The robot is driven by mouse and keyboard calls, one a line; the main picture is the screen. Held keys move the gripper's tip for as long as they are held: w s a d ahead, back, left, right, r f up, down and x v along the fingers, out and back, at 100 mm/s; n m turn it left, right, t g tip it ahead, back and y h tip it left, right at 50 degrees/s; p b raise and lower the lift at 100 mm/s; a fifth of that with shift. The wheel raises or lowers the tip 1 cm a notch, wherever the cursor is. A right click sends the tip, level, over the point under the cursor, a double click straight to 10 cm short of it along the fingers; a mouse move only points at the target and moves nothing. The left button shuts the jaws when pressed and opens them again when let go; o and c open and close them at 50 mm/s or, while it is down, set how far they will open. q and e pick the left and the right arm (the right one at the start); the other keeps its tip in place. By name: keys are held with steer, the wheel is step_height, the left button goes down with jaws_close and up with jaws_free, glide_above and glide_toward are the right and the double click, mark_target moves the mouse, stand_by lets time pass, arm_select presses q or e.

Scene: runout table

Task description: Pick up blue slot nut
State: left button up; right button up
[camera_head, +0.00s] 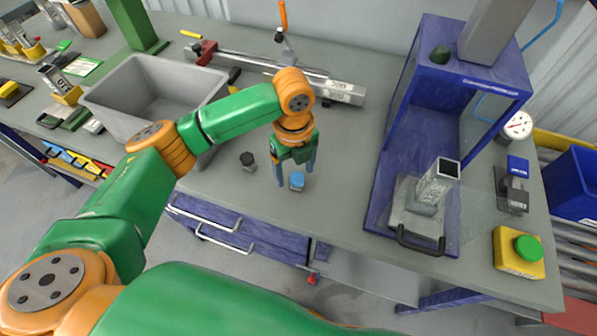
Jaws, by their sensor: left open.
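The blue slot nut (297,180) is a small blue piece on the grey table top, near its front edge. My left gripper (296,178) points down over it from above, with its two blue-grey fingers apart. One finger is to the left of the nut and the other to its right. The gripper is open; I cannot tell whether a finger touches the nut. My right gripper does not show.
A dark small piece (248,161) lies left of the nut. A grey bin (213,92) stands further left. A blue press frame (374,190) with a metal profile stands to the right, near a yellow box with a green button (527,248). The table between nut and frame is clear.

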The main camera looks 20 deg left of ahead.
mark_target(297, 177)
arm_select(q)
steer(key=f, duration=0.3)
steer(key=shift+s+d+f, duration=0.1)
steer(key=shift+d+f, duration=0.1)
steer(key=shift+f, duration=0.05)
steer(key=shift+w+f, duration=0.15)
steer(key=shift+w, duration=0.05)
steer(key=shift+s, duration=0.2)
steer(key=c, duration=1.1)
jaws_close()
steer(key=shift+w, duration=0.1)
